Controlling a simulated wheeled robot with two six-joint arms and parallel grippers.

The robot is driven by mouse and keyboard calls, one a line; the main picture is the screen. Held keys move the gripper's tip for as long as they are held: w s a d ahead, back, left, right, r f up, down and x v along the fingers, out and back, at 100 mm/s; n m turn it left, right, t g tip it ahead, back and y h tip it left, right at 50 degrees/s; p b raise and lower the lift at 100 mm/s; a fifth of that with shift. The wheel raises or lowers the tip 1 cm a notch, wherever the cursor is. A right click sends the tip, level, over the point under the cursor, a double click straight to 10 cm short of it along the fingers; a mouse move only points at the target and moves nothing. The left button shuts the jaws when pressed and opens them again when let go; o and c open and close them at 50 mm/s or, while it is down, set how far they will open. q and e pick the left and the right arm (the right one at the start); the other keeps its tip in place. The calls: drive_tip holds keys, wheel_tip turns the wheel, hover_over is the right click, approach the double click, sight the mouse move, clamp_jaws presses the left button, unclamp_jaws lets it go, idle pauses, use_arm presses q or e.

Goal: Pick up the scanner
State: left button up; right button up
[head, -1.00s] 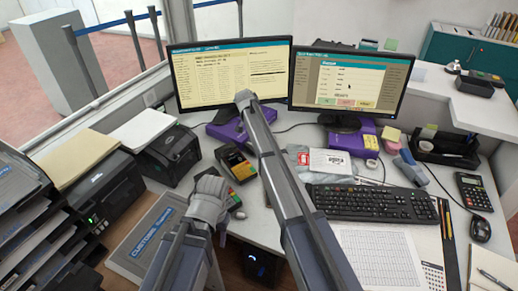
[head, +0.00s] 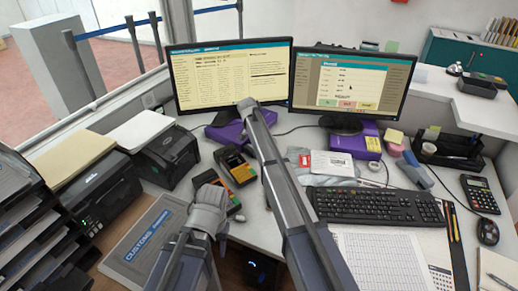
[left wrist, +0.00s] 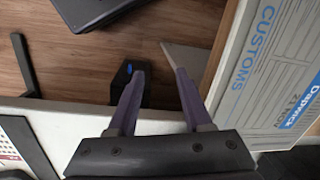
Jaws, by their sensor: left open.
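I cannot tell for sure which object is the scanner. A dark handheld device with an orange and green face (head: 236,166) lies on the counter below the left monitor. A second dark device (head: 232,203) lies just in front of it, partly hidden by my left arm. My left gripper (head: 222,240) points downward near the counter's front edge, mostly hidden by its own wrist. In the left wrist view its two fingers (left wrist: 158,78) are apart with nothing between them. They are over the wooden floor just past the counter edge.
A customs board (head: 143,245) lies left of my left gripper, and its edge shows in the left wrist view (left wrist: 265,70). Two black printers (head: 105,190) stand at the left. A keyboard (head: 375,205) and paper sheets fill the right. A dark unit with a blue light (left wrist: 128,85) stands below.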

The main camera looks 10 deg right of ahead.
clamp_jaws()
idle(0.3)
wheel_tip(320, 180, up, 10)
drive_tip(key=p, duration=1)
